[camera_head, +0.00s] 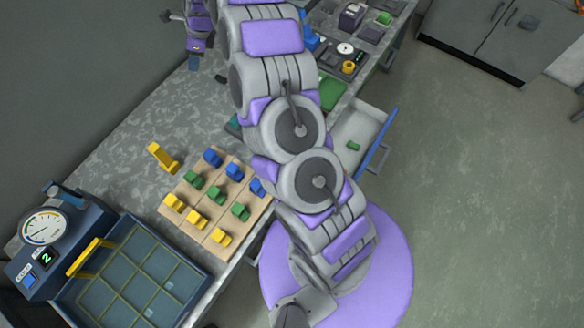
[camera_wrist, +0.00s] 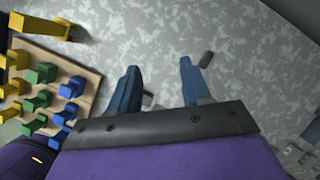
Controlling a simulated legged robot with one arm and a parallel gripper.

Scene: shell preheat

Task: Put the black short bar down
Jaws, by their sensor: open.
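In the head view my gripper (camera_head: 194,62) is at the far end of my arm, over the back of the counter.
A wooden board (camera_head: 208,220) holds several yellow, green and blue pieces. A blue compartment box (camera_head: 200,279) with a dial is at lower left. A drawer (camera_head: 375,113) is open at right. Counter space around my gripper is mostly clear.

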